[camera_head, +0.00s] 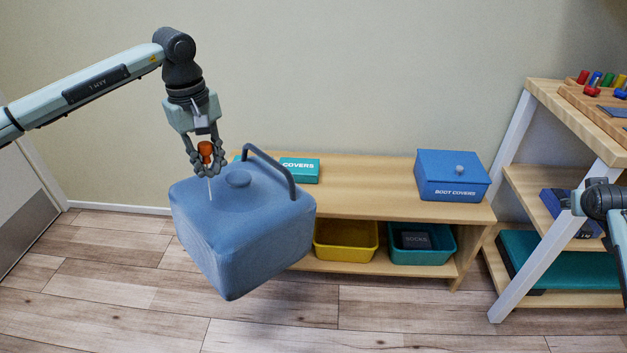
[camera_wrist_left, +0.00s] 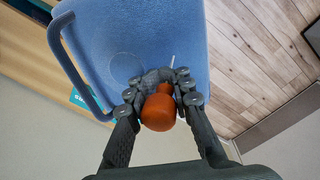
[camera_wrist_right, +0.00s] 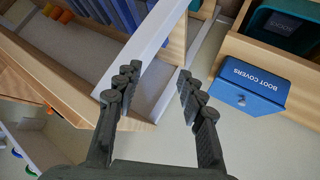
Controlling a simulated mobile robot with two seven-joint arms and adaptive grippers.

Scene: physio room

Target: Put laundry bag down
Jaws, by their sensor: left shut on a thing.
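The laundry bag (camera_head: 245,225) is a blue, boxy, textured bag with a dark blue loop handle (camera_head: 268,165) and a round cap on top. My left gripper (camera_head: 206,158) is shut on an orange toggle (camera_head: 205,148), from which a thin white cord runs to the bag's top. The bag hangs tilted below the gripper, in front of the low bench; its clearance from the floor is hard to judge. In the left wrist view the toggle (camera_wrist_left: 158,112) sits between the fingers, with the bag (camera_wrist_left: 130,40) beyond. My right gripper (camera_wrist_right: 153,80) is open and empty.
A low wooden bench (camera_head: 365,190) stands behind the bag, bearing a teal covers box (camera_head: 300,170) and a blue boot covers box (camera_head: 452,175). Yellow (camera_head: 345,240) and teal (camera_head: 420,245) bins sit below. A shelf rack (camera_head: 530,150) stands at right. The front floor (camera_head: 380,320) is clear.

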